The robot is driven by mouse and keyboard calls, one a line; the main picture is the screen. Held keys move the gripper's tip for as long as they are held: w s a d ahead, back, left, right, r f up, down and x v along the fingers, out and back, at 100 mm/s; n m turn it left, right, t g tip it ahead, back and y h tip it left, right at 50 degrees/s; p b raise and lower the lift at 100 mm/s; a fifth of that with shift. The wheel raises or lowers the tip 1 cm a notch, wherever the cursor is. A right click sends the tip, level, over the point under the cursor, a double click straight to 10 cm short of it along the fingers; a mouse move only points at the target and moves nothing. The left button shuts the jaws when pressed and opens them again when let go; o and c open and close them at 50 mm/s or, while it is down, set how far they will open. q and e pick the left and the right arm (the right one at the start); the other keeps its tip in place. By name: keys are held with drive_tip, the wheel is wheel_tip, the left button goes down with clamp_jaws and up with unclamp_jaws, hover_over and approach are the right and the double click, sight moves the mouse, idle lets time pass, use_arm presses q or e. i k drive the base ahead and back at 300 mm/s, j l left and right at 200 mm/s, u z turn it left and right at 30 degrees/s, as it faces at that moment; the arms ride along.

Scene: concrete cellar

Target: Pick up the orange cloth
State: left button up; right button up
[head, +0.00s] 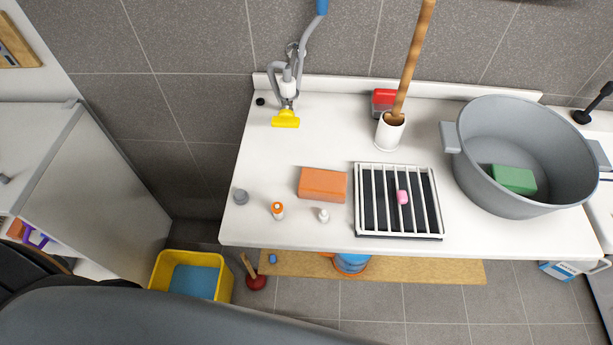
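The orange cloth (322,184) appears as a thick, flat orange block lying on the white counter (300,228), left of a white rack. Its top and front side show, and nothing covers it. Neither of my grippers is in view. Dark parts of my own body fill the lower left of the head view.
A white slatted rack (438,225) with a pink item (403,197) is right of the cloth. Small bottles (278,210) (324,215) stand in front. A big grey pot (480,185) holds a green block (513,179). A brush holder (388,135) stands behind. Counter behind the cloth is clear.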

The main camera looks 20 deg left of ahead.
sight(324, 185)
drive_tip(key=i+u, duration=0.2)
drive_tip(key=u, duration=0.2)
drive_tip(key=k+l+u, duration=0.25)
drive_tip(key=u, duration=0.15)
drive_tip(key=k+l+u, duration=0.15)
drive_tip(key=u, duration=0.2)
drive_tip(key=k+u, duration=0.4)
